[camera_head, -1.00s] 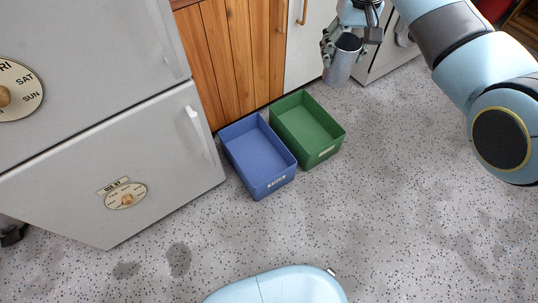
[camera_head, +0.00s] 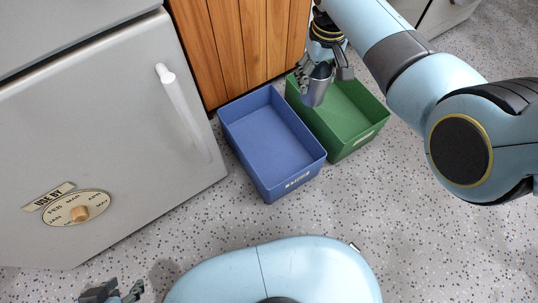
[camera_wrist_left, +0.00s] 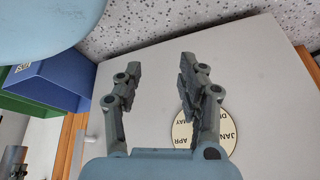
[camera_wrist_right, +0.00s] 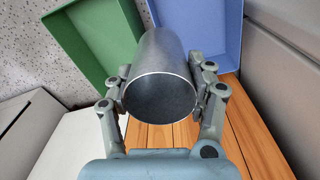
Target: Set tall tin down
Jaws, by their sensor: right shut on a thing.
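The tall tin (camera_head: 317,86) is a plain grey metal cylinder. My right gripper (camera_head: 322,66) is shut on it and holds it above the green bin, near the edge shared with the blue bin. In the right wrist view the tin (camera_wrist_right: 160,75) lies between both fingers of the right gripper (camera_wrist_right: 163,90), its open round end facing the camera. My left gripper (camera_head: 112,292) is low at the bottom left of the head view. In the left wrist view the left gripper (camera_wrist_left: 155,85) is open and empty, with the grey door behind it.
A blue bin (camera_head: 280,185) and a green bin (camera_head: 360,143) stand side by side on the speckled floor against the wooden cabinet (camera_head: 245,40). A grey appliance (camera_head: 110,150) with a round month dial (camera_head: 77,208) is at left. The floor in front is clear.

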